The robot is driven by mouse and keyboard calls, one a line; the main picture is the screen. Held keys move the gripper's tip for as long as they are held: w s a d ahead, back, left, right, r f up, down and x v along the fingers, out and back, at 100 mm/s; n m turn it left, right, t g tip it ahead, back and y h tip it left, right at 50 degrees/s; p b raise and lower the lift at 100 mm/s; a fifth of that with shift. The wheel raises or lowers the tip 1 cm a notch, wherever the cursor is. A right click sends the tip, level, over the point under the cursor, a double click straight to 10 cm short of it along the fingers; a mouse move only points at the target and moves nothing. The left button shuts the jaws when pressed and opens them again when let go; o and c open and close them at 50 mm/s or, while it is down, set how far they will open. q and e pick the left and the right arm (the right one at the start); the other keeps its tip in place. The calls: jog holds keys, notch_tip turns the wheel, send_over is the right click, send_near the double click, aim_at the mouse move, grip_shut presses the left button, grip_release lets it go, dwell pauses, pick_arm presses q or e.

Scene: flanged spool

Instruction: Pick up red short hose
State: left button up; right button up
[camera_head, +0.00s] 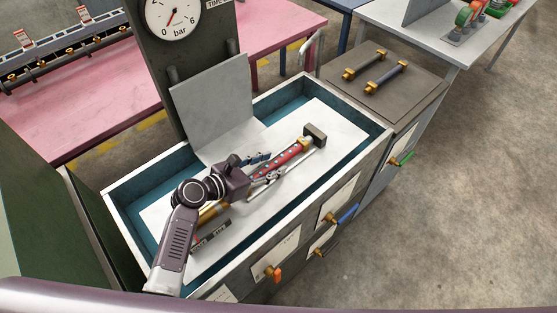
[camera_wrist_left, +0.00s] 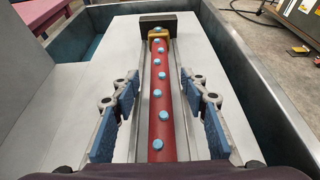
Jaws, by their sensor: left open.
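The red short hose (camera_head: 289,157) lies in the shallow tray on the bench, with light blue dots along it and a brass fitting at its far end by a dark block (camera_head: 315,134). In the left wrist view the red hose (camera_wrist_left: 161,112) runs straight away between two thin metal rails, up to the dark block (camera_wrist_left: 157,25). My left gripper (camera_head: 264,167) is above the near part of the hose. Its two blue-padded fingers (camera_wrist_left: 160,118) are open, one on each side of the hose, with nothing held. My right gripper is not in view.
The tray's raised rim (camera_head: 352,100) surrounds the work area. A grey upright plate (camera_head: 213,108) and a gauge column (camera_head: 185,60) stand behind it. Two dark hoses with brass ends (camera_head: 386,75) lie on the cabinet at right. Coloured valve handles stick out in front.

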pick_arm(q)
jog(key=shift+w+d+f, duration=0.15)
jog(key=shift+w+d, duration=0.05)
jog(key=shift+w, duration=0.05)
jog(key=shift+c, duration=0.5)
grip_shut()
